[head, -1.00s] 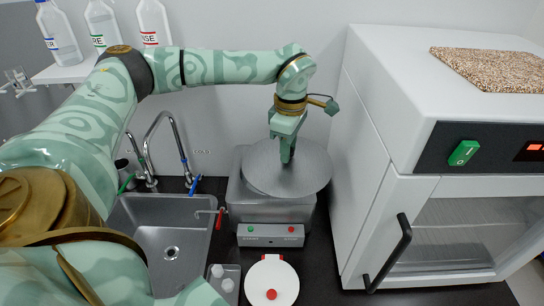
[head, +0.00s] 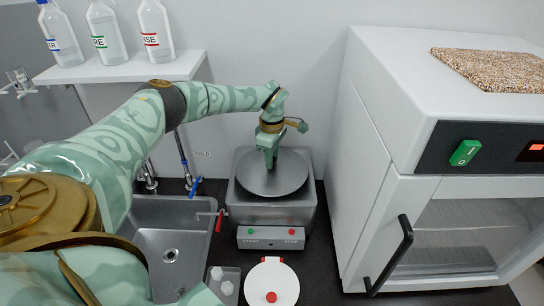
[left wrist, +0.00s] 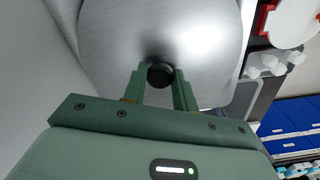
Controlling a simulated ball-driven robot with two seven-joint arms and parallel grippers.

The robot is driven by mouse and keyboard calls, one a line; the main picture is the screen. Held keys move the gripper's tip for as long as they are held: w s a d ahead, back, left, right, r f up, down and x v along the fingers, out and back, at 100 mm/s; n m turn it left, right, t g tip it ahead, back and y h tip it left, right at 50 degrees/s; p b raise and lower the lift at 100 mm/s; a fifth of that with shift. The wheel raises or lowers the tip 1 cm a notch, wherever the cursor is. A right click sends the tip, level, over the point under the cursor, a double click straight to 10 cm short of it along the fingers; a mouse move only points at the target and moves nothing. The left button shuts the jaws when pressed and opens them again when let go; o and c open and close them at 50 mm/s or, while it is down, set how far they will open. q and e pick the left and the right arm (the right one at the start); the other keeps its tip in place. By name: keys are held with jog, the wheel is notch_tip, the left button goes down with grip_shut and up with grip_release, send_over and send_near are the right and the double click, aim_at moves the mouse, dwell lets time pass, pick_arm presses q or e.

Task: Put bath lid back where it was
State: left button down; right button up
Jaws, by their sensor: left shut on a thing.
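The bath lid (head: 285,181) is a round grey metal disc over the top of the square metal bath (head: 298,214). In the head view it looks roughly level, and I cannot tell whether it touches the bath rim. My left gripper (head: 271,162) is above the lid, pointing down, shut on its knob. In the left wrist view the black knob (left wrist: 160,75) is between the two green fingers, with the lid (left wrist: 120,30) filling the space beyond. The fingers hide part of the knob. My right gripper is not in view.
A white oven (head: 400,110) with a black handle stands close on the right. A sink (head: 170,240) with taps is at the left. A white round lid with a red knob (head: 271,296) lies in front of the bath. A shelf with bottles (head: 104,25) is at the back left.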

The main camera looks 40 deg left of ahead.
pick_arm(q)
jog(key=shift+r, duration=0.1)
jog(key=shift+f, duration=0.6)
jog(key=c, duration=1.1)
grip_release()
notch_tip(320, 180, up, 13)
jog(key=p, duration=0.1)
jog(key=shift+r, duration=0.15)
